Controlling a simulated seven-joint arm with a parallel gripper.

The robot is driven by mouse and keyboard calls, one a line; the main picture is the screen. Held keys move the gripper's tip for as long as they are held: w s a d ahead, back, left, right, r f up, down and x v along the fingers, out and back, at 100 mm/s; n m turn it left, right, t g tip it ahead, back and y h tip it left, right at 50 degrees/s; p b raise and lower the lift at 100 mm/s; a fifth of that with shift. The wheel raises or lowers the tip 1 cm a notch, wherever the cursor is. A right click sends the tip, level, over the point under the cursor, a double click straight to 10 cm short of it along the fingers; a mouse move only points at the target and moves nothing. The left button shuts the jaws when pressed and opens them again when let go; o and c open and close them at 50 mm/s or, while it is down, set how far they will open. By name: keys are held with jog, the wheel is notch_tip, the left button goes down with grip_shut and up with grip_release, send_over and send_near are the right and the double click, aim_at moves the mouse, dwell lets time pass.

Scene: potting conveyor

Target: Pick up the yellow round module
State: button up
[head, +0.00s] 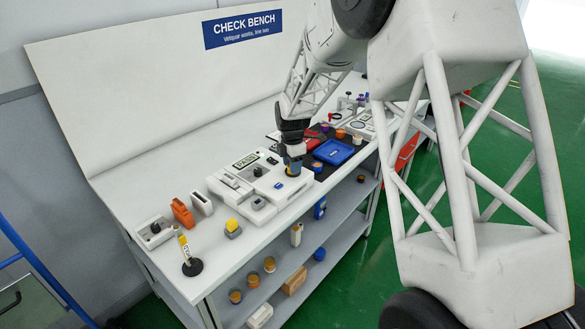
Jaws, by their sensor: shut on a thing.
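My gripper (293,165) points down at the right end of the white test device (262,180) on the bench. It is shut on a small round yellow module (293,174), which shows just below the fingertips. The fingers hide most of the module. I cannot tell whether it still touches the device's surface or is slightly above it.
A blue tray (333,152) lies on a dark mat right of my gripper, with small round pieces (340,133) behind it. Jars (269,264) stand on the shelf below.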

jog(key=shift+r, duration=0.15)
jog(key=shift+r, duration=0.6)
notch_tip(320, 180, up, 2)
jog(key=s+d+r, duration=0.1)
jog(key=s+d, duration=0.1)
jog(key=s, duration=1.3)
jog(key=shift+s+r, duration=0.25)
jog(key=shift+s, duration=0.15)
jog(key=shift+d, duration=0.1)
jog(key=w+d+f, duration=0.2)
jog(key=w+d, duration=0.5)
jog(key=w+d+f, duration=0.2)
jog(key=w+d, duration=0.5)
jog(key=shift+d+f, duration=0.15)
jog(key=shift+f, duration=0.2)
